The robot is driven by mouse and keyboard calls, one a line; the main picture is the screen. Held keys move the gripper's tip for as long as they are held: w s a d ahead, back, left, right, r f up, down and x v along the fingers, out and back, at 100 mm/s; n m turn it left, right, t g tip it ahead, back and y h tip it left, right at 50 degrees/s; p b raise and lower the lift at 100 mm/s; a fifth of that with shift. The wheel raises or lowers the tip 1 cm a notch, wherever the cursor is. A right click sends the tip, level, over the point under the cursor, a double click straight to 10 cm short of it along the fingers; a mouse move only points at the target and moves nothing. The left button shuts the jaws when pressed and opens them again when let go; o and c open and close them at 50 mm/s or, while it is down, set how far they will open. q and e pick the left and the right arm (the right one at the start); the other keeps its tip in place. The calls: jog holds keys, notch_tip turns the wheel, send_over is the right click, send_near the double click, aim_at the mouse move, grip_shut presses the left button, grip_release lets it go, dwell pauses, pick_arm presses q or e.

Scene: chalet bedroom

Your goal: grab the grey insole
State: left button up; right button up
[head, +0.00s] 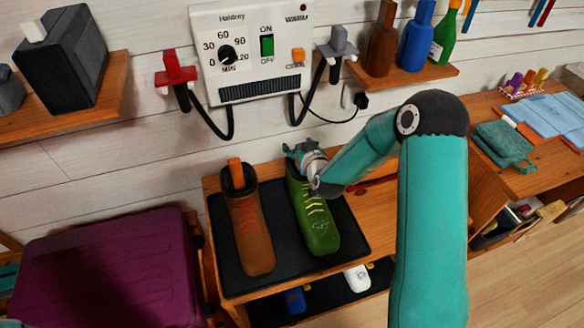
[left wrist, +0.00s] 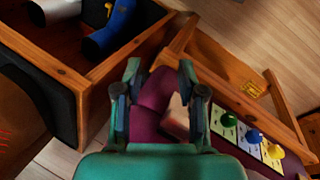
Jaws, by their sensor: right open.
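I cannot make out a grey insole for certain in either view. The green boot (head: 319,231) with yellow laces stands on the dark mat (head: 345,228). My right gripper (head: 293,154) is open at the top of this boot and covers much of its opening. The brown boot (head: 250,235) with red laces stands to its left, with an orange piece (head: 236,173) sticking up from its opening. My left gripper (left wrist: 159,72) shows in the left wrist view, open, its fingers apart with a purple surface (left wrist: 152,95) beyond them.
The dryer box (head: 256,88) hangs on the wall above the boots, with a red nozzle (head: 175,69) and a grey nozzle (head: 338,43) beside it. A purple case (head: 107,268) stands at left. A bottle shelf (head: 425,80) is at upper right.

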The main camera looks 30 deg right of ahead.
jog(key=shift+w+d+f, duration=0.1)
jog(key=shift+d, duration=0.45)
jog(key=shift+a, duration=0.15)
jog(key=shift+c, duration=0.3)
jog(key=shift+w+a, duration=0.1)
jog(key=shift+w, duration=0.1)
jog(key=c, duration=0.8)
grip_shut()
